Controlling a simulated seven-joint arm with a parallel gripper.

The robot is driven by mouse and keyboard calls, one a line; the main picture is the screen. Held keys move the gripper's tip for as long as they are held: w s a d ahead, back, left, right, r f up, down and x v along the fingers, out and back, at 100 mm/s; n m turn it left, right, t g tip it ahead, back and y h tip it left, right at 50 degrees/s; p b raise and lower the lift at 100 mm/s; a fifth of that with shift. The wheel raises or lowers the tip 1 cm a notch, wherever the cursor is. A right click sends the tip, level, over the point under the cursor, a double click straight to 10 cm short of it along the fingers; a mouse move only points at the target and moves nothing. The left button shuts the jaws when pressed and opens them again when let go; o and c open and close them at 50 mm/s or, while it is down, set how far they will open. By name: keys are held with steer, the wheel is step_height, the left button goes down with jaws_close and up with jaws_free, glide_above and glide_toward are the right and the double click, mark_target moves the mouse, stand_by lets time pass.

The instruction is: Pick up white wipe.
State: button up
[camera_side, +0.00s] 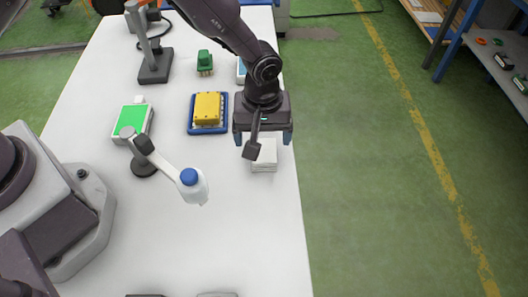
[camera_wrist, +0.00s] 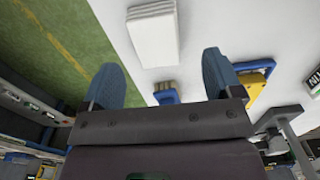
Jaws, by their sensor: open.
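The white wipe (camera_side: 264,163) looks like a small stack of folded white sheets on the white table, near its right edge. In the wrist view the stack (camera_wrist: 154,36) lies beyond the fingertips, near the top, with its layered edge showing. My gripper (camera_side: 264,137) is just behind and above the stack in the side view. Part of the stack is hidden behind my gripper in the side view.
Left of my gripper is a blue tray (camera_side: 191,127) with a yellow block (camera_side: 207,107). A green-topped box (camera_side: 131,118) and a lamp-like stand (camera_side: 155,68) are farther left. The table front is mostly clear.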

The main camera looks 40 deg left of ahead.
mark_target(264, 149)
steer(key=f, duration=0.5)
steer(key=shift+w, duration=0.2)
steer(key=c, duration=1)
